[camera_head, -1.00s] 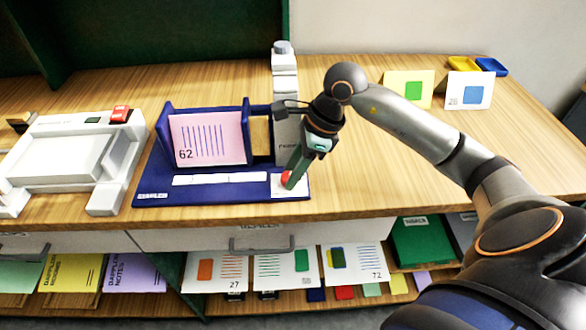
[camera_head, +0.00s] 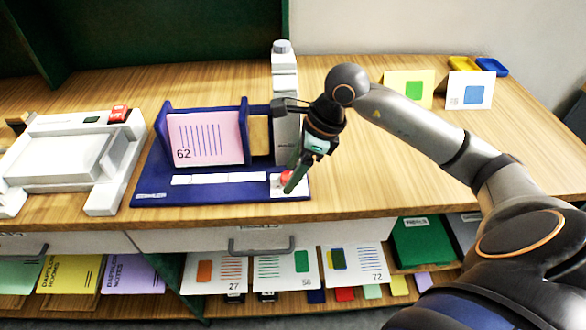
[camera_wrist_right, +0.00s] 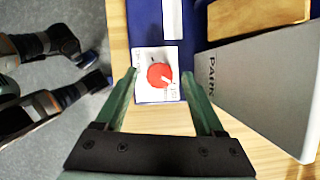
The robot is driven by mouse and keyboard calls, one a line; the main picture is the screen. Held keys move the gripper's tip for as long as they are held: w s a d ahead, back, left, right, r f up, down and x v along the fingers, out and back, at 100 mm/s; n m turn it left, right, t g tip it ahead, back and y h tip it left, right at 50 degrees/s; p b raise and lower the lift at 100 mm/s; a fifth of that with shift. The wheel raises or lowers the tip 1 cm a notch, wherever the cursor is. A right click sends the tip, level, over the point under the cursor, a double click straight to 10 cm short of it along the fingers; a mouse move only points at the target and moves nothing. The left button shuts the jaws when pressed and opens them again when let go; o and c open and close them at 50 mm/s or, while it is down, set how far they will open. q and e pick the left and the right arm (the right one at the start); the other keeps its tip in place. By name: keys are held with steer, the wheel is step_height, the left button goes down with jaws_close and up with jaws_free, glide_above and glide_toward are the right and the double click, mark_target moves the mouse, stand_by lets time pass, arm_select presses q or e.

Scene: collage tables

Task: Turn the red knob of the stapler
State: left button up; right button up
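The stapler has a blue base (camera_head: 220,192), a blue frame holding a pink card marked 62 (camera_head: 205,140), and a white column (camera_head: 285,90). Its red knob (camera_head: 286,177) sits on a white plate at the base's front right corner. In the right wrist view the red knob (camera_wrist_right: 158,75) shows a pale pointer mark. My right gripper (camera_head: 292,184) points down at the knob. The right wrist view shows its green fingers (camera_wrist_right: 160,80) apart, one on each side of the knob, with gaps visible. I cannot tell their exact height. My left gripper is not in view.
A white machine with a red button (camera_head: 119,113) stands left of the stapler. Yellow (camera_head: 409,88) and white cards (camera_head: 470,90) stand at the back right, near small trays. The table right of the stapler is clear. A drawer handle (camera_head: 262,246) is below the front edge.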

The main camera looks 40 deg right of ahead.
steer(key=v, duration=1.2)
steer(key=shift+r, duration=0.3)
steer(key=shift+s+d, duration=0.1)
